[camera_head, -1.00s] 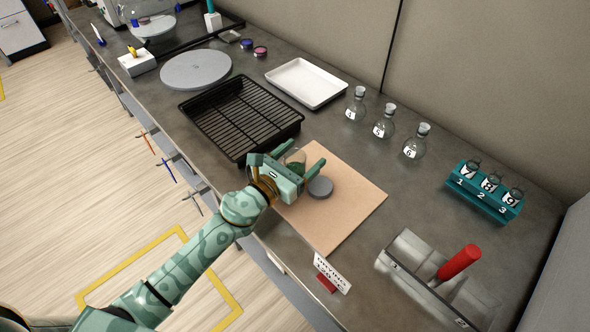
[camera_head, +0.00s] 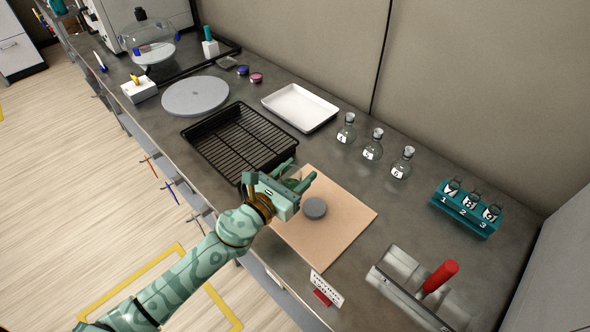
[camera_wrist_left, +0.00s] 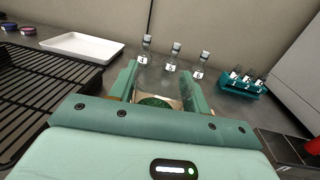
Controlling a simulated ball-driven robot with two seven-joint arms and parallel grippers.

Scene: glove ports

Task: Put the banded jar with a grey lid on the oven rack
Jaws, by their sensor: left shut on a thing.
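My right gripper is out of view.
The tan board (camera_head: 335,225) lies on the grey bench. Behind are a white tray (camera_head: 300,108) and stoppered flasks (camera_head: 372,148). A teal rack of vials (camera_head: 466,208) stands right, a holder with a red handle (camera_head: 438,277) nearer. A grey round plate (camera_head: 195,97) lies beyond the rack.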

